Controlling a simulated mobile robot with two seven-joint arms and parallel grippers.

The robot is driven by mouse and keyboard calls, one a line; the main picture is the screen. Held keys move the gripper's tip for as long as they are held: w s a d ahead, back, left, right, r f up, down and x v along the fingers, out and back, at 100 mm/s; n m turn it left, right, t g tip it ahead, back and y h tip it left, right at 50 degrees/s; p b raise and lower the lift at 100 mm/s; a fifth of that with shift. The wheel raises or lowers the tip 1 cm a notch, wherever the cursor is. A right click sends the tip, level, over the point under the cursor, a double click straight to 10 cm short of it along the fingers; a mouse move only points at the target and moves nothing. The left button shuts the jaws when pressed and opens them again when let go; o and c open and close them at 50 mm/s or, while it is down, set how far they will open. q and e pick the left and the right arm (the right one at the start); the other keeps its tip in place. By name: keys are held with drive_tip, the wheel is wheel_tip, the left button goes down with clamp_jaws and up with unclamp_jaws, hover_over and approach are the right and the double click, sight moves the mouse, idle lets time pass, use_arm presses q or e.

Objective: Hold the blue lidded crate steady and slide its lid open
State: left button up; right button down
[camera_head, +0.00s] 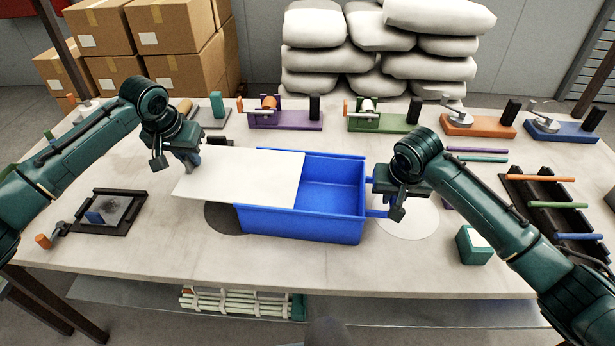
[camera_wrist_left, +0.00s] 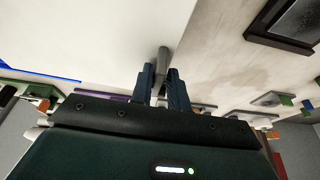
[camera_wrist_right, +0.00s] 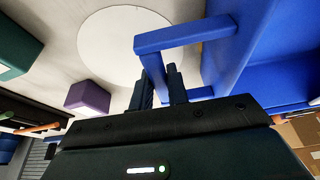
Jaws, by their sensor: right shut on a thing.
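The blue crate (camera_head: 310,226) stands on the table, partly open. Its white lid (camera_head: 240,177) covers the left part and sticks out past the crate's left side; the right part shows the bare blue inside. My left gripper (camera_head: 192,160) is at the lid's left end, its fingers closed around a grey handle (camera_wrist_left: 162,58) in the left wrist view. My right gripper (camera_head: 385,200) is at the crate's right side, shut on the blue loop handle (camera_wrist_right: 185,38), with one finger inside the loop in the right wrist view.
A dark tray (camera_head: 108,212) lies at the left and a rack with coloured rods (camera_head: 555,205) at the right. A green block (camera_head: 473,245) sits right of the crate. Several fixtures line the back. The table front is clear.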

use_arm(q)
drive_tip(key=o, duration=0.3)
drive_tip(key=shift+d, duration=0.1)
drive_tip(key=v, duration=1.2)
use_arm(e)
drive_tip(key=shift+a, duration=0.1)
drive_tip(key=c, duration=0.8)
unclamp_jaws()
drive_tip(key=shift+r+p, duration=3.55)
drive_tip(key=shift+p, duration=1)
use_arm(q)
wheel_tip(320, 180, up, 9)
